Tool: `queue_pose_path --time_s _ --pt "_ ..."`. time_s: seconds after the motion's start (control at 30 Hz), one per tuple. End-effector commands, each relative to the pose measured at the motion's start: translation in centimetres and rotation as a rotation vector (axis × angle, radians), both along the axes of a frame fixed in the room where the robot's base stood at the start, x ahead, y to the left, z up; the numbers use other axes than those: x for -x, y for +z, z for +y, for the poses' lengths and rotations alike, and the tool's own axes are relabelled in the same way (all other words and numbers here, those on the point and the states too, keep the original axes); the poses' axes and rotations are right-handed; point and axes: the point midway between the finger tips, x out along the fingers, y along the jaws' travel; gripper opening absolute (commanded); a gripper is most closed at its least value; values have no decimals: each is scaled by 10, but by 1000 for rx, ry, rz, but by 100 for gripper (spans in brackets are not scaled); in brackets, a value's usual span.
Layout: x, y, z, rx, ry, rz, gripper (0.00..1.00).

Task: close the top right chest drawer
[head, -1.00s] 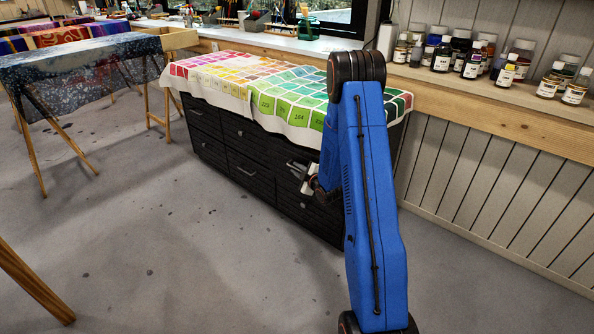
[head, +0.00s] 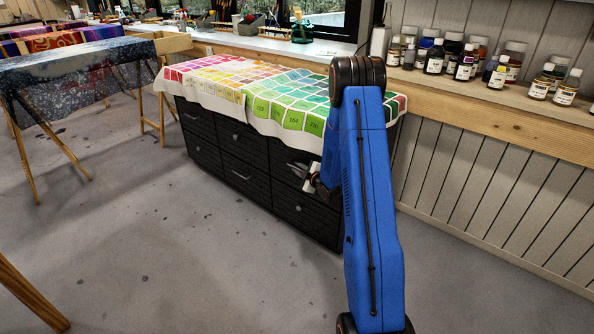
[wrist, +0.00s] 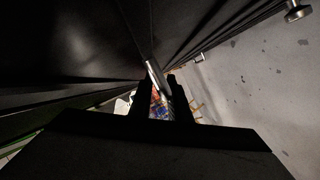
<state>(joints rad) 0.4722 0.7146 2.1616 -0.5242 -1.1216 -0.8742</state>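The dark chest (head: 240,160) stands mid-view in the head view, under a cloth with coloured swatches (head: 255,95). The top right drawer (head: 282,157) is at the chest's right end, partly hidden by the cloth and my arm. I cannot tell how far out it is. My gripper (head: 308,180) is at the front of this right end, partly hidden by my blue arm. In the wrist view my gripper (wrist: 160,90) has its two dark fingers apart. A silver bar handle (wrist: 154,72) shows in the gap between them. Contact with it is unclear.
Other drawer handles (wrist: 297,12) stick out at upper right in the wrist view. A ledge with bottles (head: 463,65) runs along the right wall. A trestle table with blue fabric (head: 75,75) stands left. Grey floor (head: 190,260) before the chest is clear.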

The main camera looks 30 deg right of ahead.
Motion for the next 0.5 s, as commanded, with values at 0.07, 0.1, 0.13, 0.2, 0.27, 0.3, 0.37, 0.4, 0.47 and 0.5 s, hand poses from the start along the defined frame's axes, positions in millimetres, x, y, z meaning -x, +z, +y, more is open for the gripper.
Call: queue_pose_path --time_s 0.07,0.1,0.13,0.2,0.27,0.3,0.37,0.4,0.47,0.5 --pt "0 0 -1 -1 -2 1 17" --pt "0 0 0 -1 -2 1 17" --pt "0 0 0 -1 -2 1 17" --pt "1 0 0 -1 -2 1 17" --pt "2 0 0 -2 -2 1 17" --pt "4 1 0 -1 -2 1 17" --pt "9 2 -1 -1 -2 1 17" --pt "14 3 0 -1 -1 1 17" --pt "22 5 0 -1 -1 1 17" --pt "29 6 0 -1 -1 2 17"
